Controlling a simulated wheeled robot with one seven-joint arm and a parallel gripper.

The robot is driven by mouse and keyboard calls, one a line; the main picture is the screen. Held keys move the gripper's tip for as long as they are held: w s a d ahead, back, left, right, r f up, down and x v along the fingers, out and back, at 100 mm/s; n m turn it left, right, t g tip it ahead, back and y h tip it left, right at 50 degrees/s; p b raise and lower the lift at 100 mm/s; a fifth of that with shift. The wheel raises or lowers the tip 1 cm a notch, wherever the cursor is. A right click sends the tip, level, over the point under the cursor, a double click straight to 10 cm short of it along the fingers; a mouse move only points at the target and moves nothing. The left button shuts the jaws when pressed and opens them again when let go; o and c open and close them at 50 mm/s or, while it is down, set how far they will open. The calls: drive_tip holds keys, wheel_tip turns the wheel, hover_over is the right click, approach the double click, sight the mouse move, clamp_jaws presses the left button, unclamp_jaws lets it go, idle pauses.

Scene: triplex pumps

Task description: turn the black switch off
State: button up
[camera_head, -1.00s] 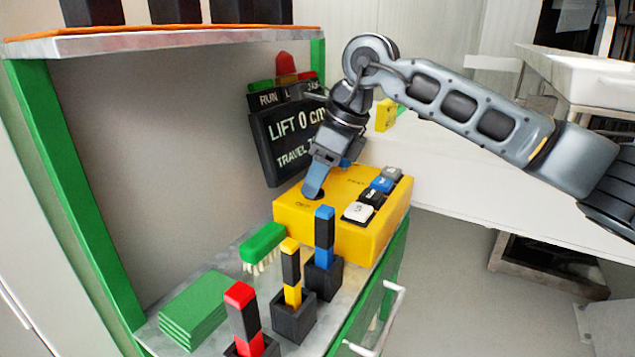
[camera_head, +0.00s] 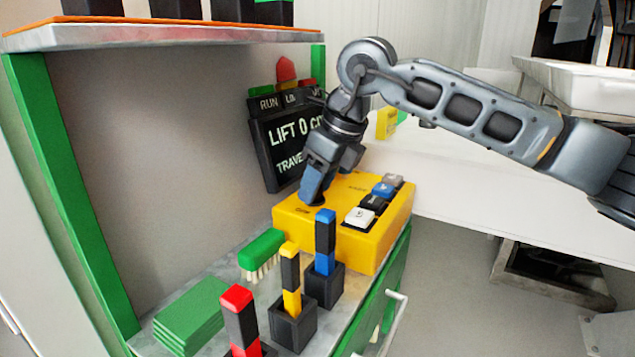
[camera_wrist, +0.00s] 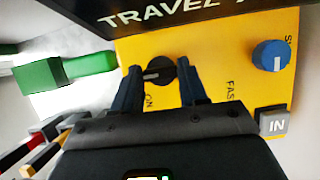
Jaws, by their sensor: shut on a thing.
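The black switch (camera_wrist: 160,71) is a round knob with a pale pointer mark, on top of the yellow control box (camera_head: 345,234). In the wrist view its mark points left, and the word ON is printed just below it. My gripper (camera_wrist: 160,76) has one finger on each side of the knob and is shut on it. In the head view my gripper (camera_head: 312,200) comes down on the box's left part and hides the switch.
A blue knob (camera_wrist: 271,55) and several push buttons, one white (camera_head: 359,217), are on the same box. A dark LIFT/TRAVEL display (camera_head: 287,150) stands close behind. A green brush (camera_head: 262,248) and upright coloured handles in black holders (camera_head: 293,325) stand in front.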

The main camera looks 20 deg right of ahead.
drive_tip(key=o, duration=0.8)
drive_tip(key=shift+r, duration=0.1)
drive_tip(key=v, duration=0.7)
drive_tip(key=shift+s+d+r, duration=0.1)
drive_tip(key=shift+s+r, duration=0.05)
drive_tip(key=shift+r, duration=0.1)
